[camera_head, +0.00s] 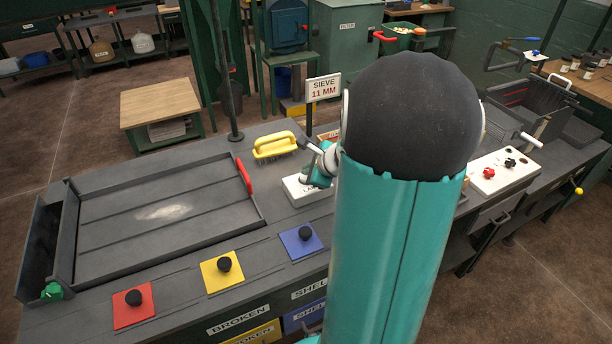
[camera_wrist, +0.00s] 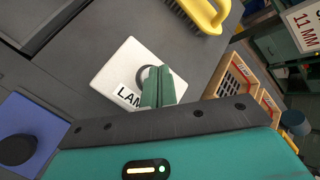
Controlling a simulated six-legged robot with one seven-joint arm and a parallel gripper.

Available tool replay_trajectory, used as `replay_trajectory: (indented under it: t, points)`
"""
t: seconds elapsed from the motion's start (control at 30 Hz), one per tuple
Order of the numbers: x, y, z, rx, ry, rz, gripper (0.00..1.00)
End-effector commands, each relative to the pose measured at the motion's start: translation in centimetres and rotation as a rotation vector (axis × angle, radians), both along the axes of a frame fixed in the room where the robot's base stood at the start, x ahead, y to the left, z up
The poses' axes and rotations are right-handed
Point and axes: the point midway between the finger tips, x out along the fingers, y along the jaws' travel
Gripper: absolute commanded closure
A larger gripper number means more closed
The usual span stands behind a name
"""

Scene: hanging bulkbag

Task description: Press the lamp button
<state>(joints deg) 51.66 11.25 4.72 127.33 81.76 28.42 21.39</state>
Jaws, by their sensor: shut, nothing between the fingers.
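The lamp box is a white square plate (camera_wrist: 117,68) in the wrist view, with a label reading "LAM" before my fingers cover the rest. A dark round button (camera_wrist: 143,72) sits on it, partly hidden behind the fingers. My gripper (camera_wrist: 158,70) is shut and empty, its fingertips over the button. I cannot tell whether they touch it. In the head view the white lamp box (camera_head: 293,193) stands on the grey bench, with my gripper (camera_head: 312,180) over it. My arm hides the box's right part.
A yellow-handled brush (camera_head: 274,146) lies just behind the box. A blue plate with a black knob (camera_head: 301,241) is in front. A sieve sign (camera_head: 323,88) stands behind. A white panel with red and black knobs (camera_head: 505,172) is right of my arm.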

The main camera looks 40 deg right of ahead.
Motion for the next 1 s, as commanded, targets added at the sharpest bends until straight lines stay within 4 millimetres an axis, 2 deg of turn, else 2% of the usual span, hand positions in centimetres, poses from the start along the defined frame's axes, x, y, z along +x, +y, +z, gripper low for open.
replay_trajectory:
  t: [0.57,1.0]
  points:
    - [0.01,0.01,-0.04,0.000,0.000,0.000,1.00]
    - [-0.02,-0.01,-0.95,0.000,0.001,-0.001,1.00]
